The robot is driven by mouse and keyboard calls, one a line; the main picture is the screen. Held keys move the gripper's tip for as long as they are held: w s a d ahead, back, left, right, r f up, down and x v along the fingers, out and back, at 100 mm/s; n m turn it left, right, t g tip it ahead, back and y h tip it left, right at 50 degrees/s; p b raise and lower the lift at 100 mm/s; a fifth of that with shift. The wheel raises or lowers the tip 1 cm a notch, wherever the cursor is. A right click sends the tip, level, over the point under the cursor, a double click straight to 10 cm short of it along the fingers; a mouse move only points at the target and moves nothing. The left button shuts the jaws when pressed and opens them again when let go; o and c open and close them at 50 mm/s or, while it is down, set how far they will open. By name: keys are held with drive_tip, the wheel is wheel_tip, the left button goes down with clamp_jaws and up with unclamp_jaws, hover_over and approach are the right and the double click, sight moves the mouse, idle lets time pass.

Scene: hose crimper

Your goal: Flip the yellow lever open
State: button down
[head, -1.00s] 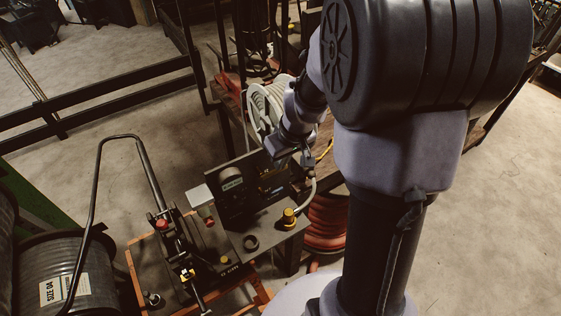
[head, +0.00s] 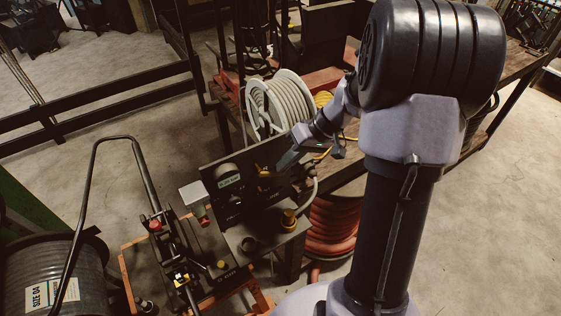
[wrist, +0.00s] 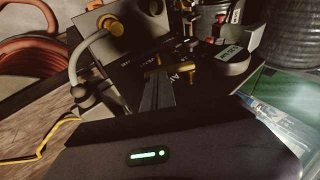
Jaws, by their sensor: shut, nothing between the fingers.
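The yellow lever (wrist: 153,72) shows in the wrist view as a small yellow bar right at my fingertips, against a dark panel with pale lettering. In the head view a small yellow piece (head: 267,173) shows at the panel, beside my gripper (head: 279,168); it appears to be the same lever. In the wrist view my gripper (wrist: 160,78) is shut and empty, its fingers pointing at the panel. The fingertips are close to the lever and partly cover it. I cannot tell whether they touch it.
A brass-yellow round fitting (head: 288,218) stands on the machine's grey top, with a pale hose beside it. A round gauge-like part with a label (head: 228,180) is left of the lever. A white hose reel (head: 280,105) stands behind. Red hose coils (head: 333,225) lie to the right.

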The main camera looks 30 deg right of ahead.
drive_tip(key=f+y, duration=0.1)
drive_tip(key=y, duration=0.2)
drive_tip(key=f+m+y+b, duration=0.1)
drive_tip(key=f+y, duration=0.1)
drive_tip(key=a+f+y+b, duration=0.1)
drive_tip(key=y, duration=0.2)
drive_tip(key=shift+a+f+m+t+y, duration=0.1)
drive_tip(key=shift+f+m+t+y, duration=0.2)
drive_tip(key=shift+f+t, duration=0.1)
drive_tip(key=shift+r, duration=0.1)
